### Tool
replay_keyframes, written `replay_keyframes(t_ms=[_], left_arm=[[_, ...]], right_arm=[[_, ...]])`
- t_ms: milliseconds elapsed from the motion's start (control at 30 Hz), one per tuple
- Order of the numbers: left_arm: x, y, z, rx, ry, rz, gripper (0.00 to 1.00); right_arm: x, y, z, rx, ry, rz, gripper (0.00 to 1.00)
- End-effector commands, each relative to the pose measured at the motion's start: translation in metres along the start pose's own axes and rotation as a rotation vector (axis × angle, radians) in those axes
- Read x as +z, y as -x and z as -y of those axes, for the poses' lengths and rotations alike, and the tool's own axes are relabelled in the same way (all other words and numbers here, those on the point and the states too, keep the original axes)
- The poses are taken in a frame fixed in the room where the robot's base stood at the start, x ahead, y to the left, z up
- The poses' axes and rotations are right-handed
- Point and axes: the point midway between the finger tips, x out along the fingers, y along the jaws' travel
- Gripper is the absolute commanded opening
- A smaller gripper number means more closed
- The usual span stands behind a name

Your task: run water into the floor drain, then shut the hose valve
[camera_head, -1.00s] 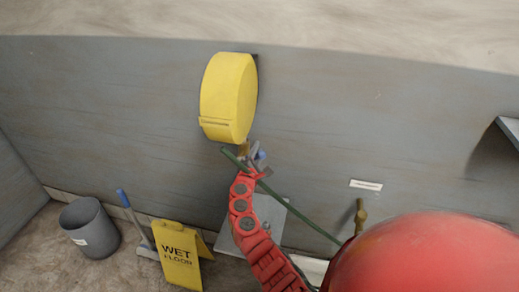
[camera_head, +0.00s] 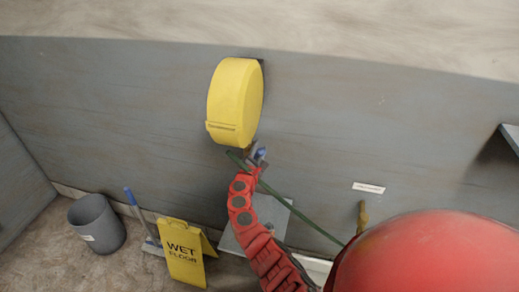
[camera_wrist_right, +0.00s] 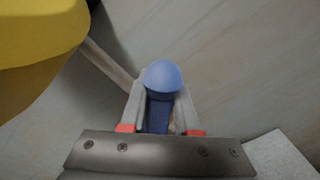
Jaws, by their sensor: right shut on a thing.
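A yellow hose reel (camera_head: 235,100) hangs on the grey wall. A green hose (camera_head: 300,214) runs from just below it down to the right, passing behind my red right arm. My right gripper (camera_head: 258,154) is just under the reel, shut on a blue round-ended handle (camera_wrist_right: 163,78). In the right wrist view the handle stands between the two grey fingers. I cannot tell whether this handle belongs to the hose valve. A brass fitting (camera_head: 362,216) is on the wall at the right, below a white label (camera_head: 368,187). I see no floor drain and no running water. My left gripper is out of view.
A yellow wet-floor sign (camera_head: 183,252), a blue-handled tool (camera_head: 137,209) and a grey bin (camera_head: 96,224) stand on the floor at the left. A pale panel (camera_head: 232,240) is behind my arm. A grey shelf (camera_head: 511,136) juts in at the right edge.

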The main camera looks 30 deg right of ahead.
Motion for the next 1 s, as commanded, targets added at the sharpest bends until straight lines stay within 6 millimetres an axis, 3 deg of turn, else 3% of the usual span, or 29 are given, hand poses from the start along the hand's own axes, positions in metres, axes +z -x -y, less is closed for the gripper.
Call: replay_keyframes(t_ms=[33, 67, 233, 667, 1000], left_arm=[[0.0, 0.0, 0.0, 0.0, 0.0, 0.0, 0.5], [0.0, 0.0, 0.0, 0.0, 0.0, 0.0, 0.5], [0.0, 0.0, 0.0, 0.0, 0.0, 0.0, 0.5], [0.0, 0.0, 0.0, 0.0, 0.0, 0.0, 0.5], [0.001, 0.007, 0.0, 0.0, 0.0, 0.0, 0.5]], right_arm=[[-0.001, 0.0, -0.001, 0.001, -0.001, -0.002, 0.0], [-0.001, 0.0, -0.001, 0.001, -0.001, -0.002, 0.32], [-0.001, 0.0, 0.0, 0.001, -0.001, -0.001, 0.6], [-0.001, 0.007, 0.0, 0.003, 0.001, -0.001, 0.6], [-0.003, 0.06, 0.001, 0.005, -0.003, -0.005, 0.6]])
